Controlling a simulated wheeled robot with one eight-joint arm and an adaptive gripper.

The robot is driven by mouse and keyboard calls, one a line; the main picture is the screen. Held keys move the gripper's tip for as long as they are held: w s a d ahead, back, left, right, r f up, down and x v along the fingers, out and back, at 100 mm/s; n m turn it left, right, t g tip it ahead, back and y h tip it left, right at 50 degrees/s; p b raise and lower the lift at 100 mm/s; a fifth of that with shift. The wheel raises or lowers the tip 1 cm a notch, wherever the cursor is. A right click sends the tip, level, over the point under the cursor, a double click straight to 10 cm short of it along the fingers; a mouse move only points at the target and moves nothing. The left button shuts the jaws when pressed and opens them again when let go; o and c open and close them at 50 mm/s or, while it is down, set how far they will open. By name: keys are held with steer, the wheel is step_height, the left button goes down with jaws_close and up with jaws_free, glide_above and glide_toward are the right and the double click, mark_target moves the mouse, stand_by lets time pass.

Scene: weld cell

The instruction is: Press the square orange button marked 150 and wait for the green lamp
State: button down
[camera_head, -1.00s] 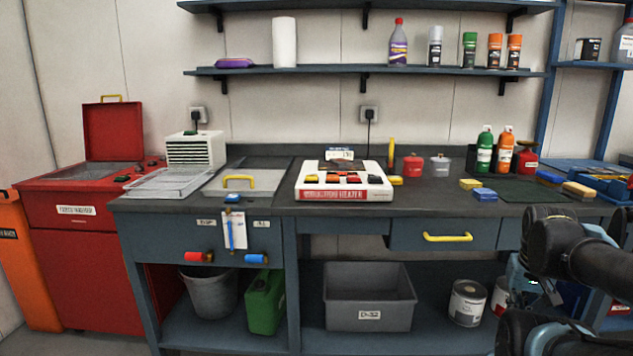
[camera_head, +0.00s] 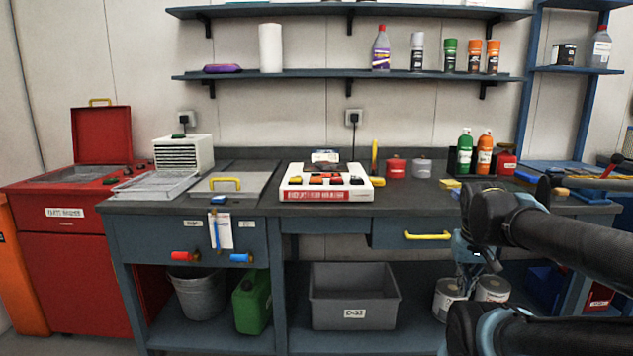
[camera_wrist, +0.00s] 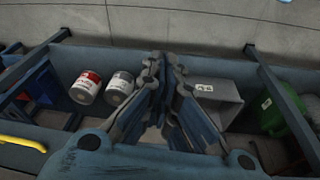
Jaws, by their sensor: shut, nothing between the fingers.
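The white induction heater (camera_head: 330,191) with a red label strip stands on the bench top. Its top carries a row of small coloured buttons, with yellow, orange, red and black ones. The orange buttons (camera_head: 316,180) are small here, and I cannot read a 150 mark on any of them. I cannot make out a lit green lamp. My gripper shows in the wrist view (camera_wrist: 165,75), shut and empty, in front of the bench's lower shelf. In the head view my arm is at the right, well apart from the heater and partly out of frame.
A yellow-handled lid (camera_head: 225,184) and a wire tray (camera_head: 155,185) lie left of the heater. A red pot (camera_head: 395,168) and a grey pot (camera_head: 422,168) stand to its right. A grey bin (camera_head: 355,295) sits on the lower shelf. A shelf (camera_head: 350,76) runs above the bench.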

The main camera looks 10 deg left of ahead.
steer(key=w+a+r+n+t+h, duration=0.15)
steer(key=w+a+r, duration=0.35)
steer(key=w+r, duration=0.55)
step_height(320, 180, up, 19)
steer(key=n+t+y, duration=0.1)
steer(key=n+t, duration=0.4)
steer(key=n, duration=0.1)
glide_above(313, 178)
steer(key=shift+w+f, duration=0.15)
steer(key=shift+w, duration=0.15)
steer(key=shift+f, duration=4.4)
steer(key=shift+s+f, duration=0.1)
steer(key=shift+f, duration=0.25)
